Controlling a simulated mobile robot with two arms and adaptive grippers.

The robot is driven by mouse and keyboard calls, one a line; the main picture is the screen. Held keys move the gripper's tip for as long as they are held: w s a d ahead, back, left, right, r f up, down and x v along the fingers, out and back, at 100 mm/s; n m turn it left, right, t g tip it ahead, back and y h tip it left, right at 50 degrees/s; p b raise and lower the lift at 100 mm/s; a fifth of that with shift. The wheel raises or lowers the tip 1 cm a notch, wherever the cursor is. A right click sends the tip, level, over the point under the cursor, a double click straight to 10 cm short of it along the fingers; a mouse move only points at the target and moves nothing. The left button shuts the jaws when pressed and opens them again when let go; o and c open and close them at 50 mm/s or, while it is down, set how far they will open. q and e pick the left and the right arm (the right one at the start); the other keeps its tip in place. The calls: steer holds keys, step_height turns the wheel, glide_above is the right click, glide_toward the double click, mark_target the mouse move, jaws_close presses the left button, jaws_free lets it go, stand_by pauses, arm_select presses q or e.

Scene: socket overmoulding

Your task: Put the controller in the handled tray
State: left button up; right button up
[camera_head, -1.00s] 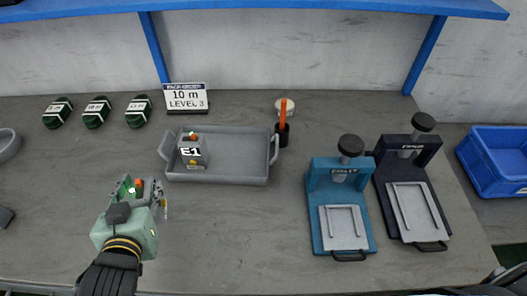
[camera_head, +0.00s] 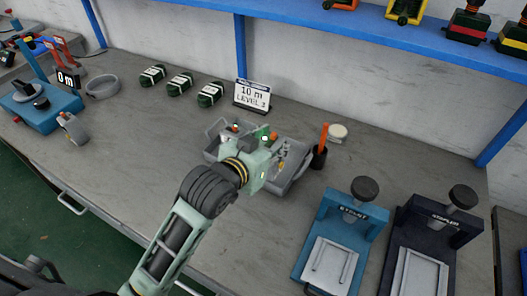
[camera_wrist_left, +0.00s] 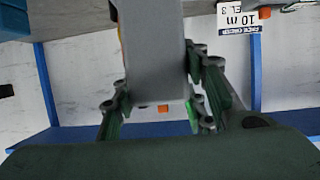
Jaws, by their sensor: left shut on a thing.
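My left gripper (camera_head: 272,143) is over the handled tray (camera_head: 284,187), a grey tray with side handles. In the left wrist view it is shut on a grey box (camera_wrist_left: 155,50), which appears to be the controller. In the head view the gripper hides most of the held box; a small orange part shows beside the fingers. I cannot tell whether the held box touches the tray. A second grey box (camera_head: 226,138) with an orange button stands in the tray's left part, partly hidden by my arm. My right gripper is not in view.
A black cup with an orange-handled tool (camera_head: 320,152) stands right of the tray. A sign (camera_head: 253,96) and green rolls (camera_head: 180,83) stand behind. A teal press (camera_head: 335,240) and a dark press (camera_head: 425,245) are at right. Bench at left front is clear.

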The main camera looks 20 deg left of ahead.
arm_select(q)
steer(key=shift+w+a+f, duration=0.15)
steer(key=shift+w+f, duration=1.6)
steer(key=shift+w, duration=0.1)
steer(key=shift+w+a+f, duration=0.15)
steer(key=shift+w+f, duration=1.65)
steer(key=shift+w+a+f, duration=0.15)
steer(key=shift+w+f, duration=1.6)
steer(key=shift+w, duration=0.1)
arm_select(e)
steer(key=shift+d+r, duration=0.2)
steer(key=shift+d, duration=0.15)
arm_select(q)
steer(key=shift+f, duration=0.1)
steer(key=o, duration=1.2)
steer(key=shift+o, duration=0.2)
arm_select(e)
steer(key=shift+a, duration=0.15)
arm_select(q)
steer(key=v, duration=1.2)
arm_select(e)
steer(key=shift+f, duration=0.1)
